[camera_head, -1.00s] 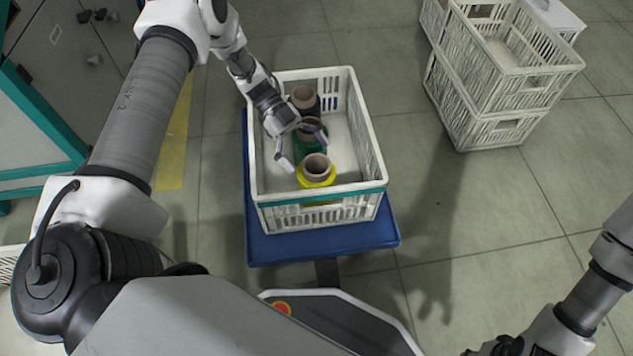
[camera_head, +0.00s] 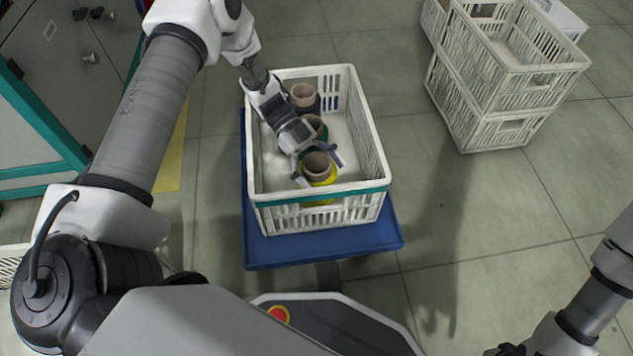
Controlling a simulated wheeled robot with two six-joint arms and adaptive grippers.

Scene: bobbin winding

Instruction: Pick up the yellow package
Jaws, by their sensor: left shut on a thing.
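The yellow package (camera_head: 325,181), a yellow-wound bobbin with a brown tube core, stands upright in the near end of the white crate (camera_head: 262,200). My left gripper (camera_head: 319,170) reaches down into the crate from the upper left. Its fingers are on either side of the package's upper part, shut on it. The package is still low in the crate; whether it touches the floor cannot be told. Behind it in a row stand a green package (camera_head: 322,135), partly hidden by the gripper, and a dark package (camera_head: 305,98).
The crate rests on a blue platform (camera_head: 330,253). The crate walls stand close around the packages; its right side inside is free. Stacked white crates (camera_head: 505,90) stand on the floor at the upper right. A grey cabinet with teal edging (camera_head: 40,120) is at the left.

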